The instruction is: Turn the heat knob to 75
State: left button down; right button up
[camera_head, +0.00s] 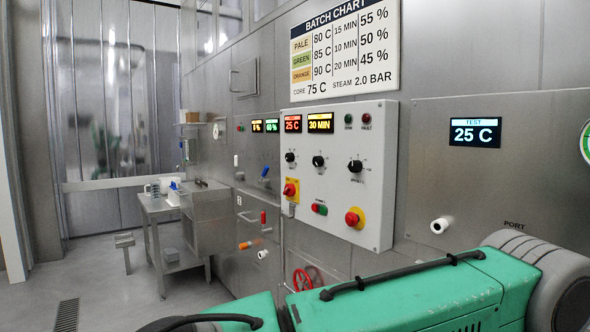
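A white control panel (345,185) is mounted on the steel wall in the middle of the view. It carries a left black knob (290,157), a middle black knob (318,161) and a right black knob (355,166). Their labels are too small to read, so I cannot tell which is the heat knob. The left knob sits below a red display (293,124) reading 25 C; the middle one sits below a yellow display (320,123) reading 30 MIN. Neither of my grippers is in view.
A red valve wheel (302,280) is low. A steel table (160,210) stands left.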

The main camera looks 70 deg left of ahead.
aim_at(289, 157)
jog(key=u, duration=0.45)
jog(key=k+u, duration=0.1)
jog(key=u, duration=0.3)
jog(key=j+u, duration=0.1)
jog(key=u, duration=0.35)
jog(key=j+u, duration=0.1)
jog(key=u, duration=0.3)
jog(key=i+l+u, duration=0.1)
jog(key=i+u, duration=0.35)
jog(key=k, duration=0.1)
